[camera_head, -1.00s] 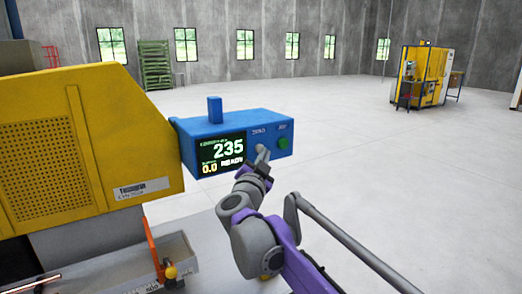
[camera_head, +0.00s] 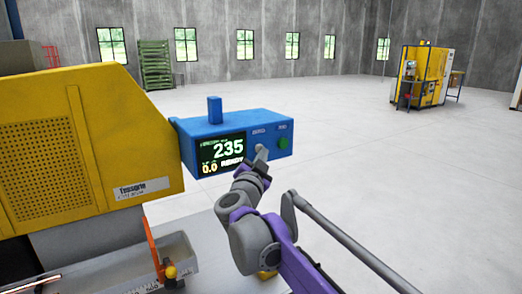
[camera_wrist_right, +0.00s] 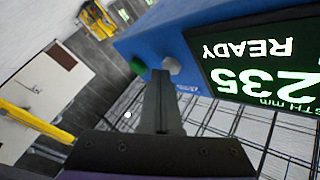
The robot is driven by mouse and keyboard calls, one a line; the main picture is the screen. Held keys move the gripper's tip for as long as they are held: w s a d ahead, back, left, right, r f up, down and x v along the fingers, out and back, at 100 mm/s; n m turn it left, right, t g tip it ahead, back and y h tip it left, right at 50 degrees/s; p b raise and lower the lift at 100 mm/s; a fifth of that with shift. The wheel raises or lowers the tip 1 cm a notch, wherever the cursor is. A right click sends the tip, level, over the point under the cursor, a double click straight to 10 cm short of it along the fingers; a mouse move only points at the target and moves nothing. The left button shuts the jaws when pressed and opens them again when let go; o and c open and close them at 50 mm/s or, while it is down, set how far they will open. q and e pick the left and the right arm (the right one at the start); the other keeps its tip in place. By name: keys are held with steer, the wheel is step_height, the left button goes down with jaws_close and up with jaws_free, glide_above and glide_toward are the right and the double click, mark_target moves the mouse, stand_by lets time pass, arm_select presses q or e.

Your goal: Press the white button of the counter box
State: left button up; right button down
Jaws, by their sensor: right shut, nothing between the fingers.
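The blue counter box (camera_head: 225,128) is fixed beside the yellow machine. Its display reads 235, 0.0 and READY. The white button (camera_wrist_right: 172,66) shows in the wrist view between the green button (camera_wrist_right: 138,66) and the display. My right gripper (camera_wrist_right: 160,76) is shut and empty, its fingertips right at the white button's edge; I cannot tell whether they touch it. In the head view my right gripper (camera_head: 262,157) is in front of the box's face, partly covering the white button area. The green button (camera_head: 283,143) is to its right. My left gripper is not in view.
The yellow machine (camera_head: 85,140) fills the left side. Open floor lies to the right, with another yellow machine (camera_head: 424,75) far off.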

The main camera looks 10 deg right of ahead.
steer(key=shift+w, duration=0.1)
stand_by(0.5)
steer(key=shift+s+d, duration=0.25)
steer(key=shift+s, duration=0.65)
steer(key=s, duration=0.1)
steer(key=s+d, duration=0.1)
steer(key=s, duration=0.2)
steer(key=shift+s+d+b, duration=0.3)
steer(key=shift+d+b, duration=0.05)
steer(key=shift+b, duration=0.05)
steer(key=shift+f, duration=0.1)
